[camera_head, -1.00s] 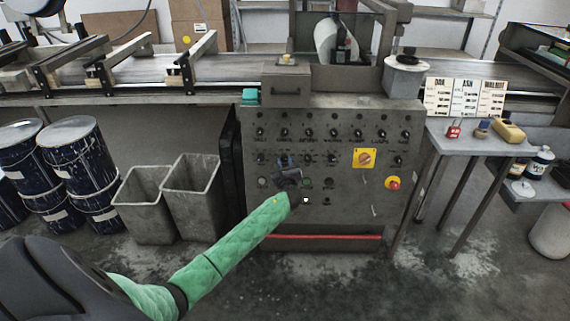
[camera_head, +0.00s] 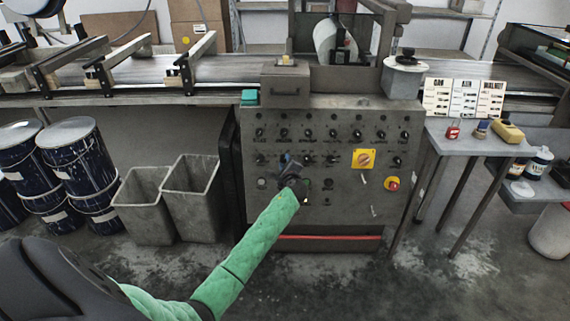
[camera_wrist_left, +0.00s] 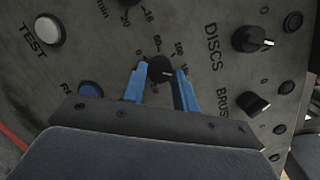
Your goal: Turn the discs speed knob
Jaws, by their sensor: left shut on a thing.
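The discs speed knob (camera_wrist_left: 160,68) is a black round knob with a white pointer mark and a printed number scale around it. It lies beside the DISCS lettering (camera_wrist_left: 212,47) on the grey control panel (camera_head: 330,225). My left gripper (camera_wrist_left: 157,84) has its blue fingers on either side of this knob and is shut on it. In the head view my left gripper (camera_head: 290,170) is against the left middle of the panel and hides the knob. My right gripper is not in view.
Other black knobs (camera_wrist_left: 255,103) sit close by, along with a white TEST button (camera_wrist_left: 48,30) and a blue button (camera_wrist_left: 90,90). A yellow-backed switch (camera_head: 364,159) and red emergency button (camera_head: 392,184) are farther right. Grey bins (camera_head: 192,190) stand left of the panel.

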